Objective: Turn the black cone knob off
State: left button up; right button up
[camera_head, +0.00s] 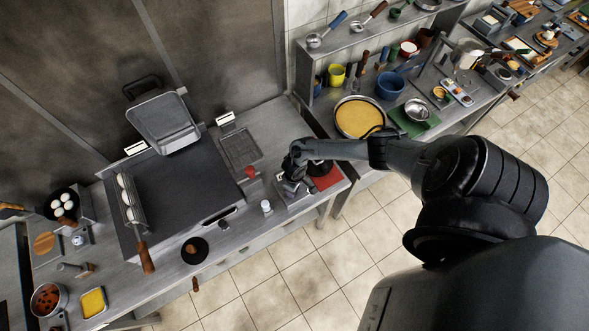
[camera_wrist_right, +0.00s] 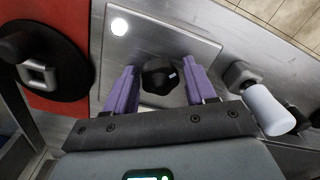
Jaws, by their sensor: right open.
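The black knob (camera_wrist_right: 158,76) shows in the right wrist view on a brushed metal plate (camera_wrist_right: 165,42). It has a small white mark on its edge. My right gripper (camera_wrist_right: 160,66) is open, with one purple finger on each side of the knob and a visible gap on both sides. Whether the fingertips are level with the knob cannot be told. In the head view my right gripper (camera_head: 293,184) is over the counter's right end and hides the knob. My left gripper is in neither view.
A red mat (camera_wrist_right: 72,15) with a black round object (camera_wrist_right: 42,62) lies left of the plate. A white cylinder (camera_wrist_right: 268,108) stands close to the right finger. A griddle (camera_head: 180,195) and a raised press (camera_head: 163,120) are farther left.

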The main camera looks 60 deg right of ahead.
jog(key=m, duration=0.5)
jog(key=shift+a, duration=0.1)
jog(key=shift+m, duration=0.5)
jog(key=m, duration=0.4)
jog(key=shift+m, duration=1)
jog(key=shift+r, duration=0.1)
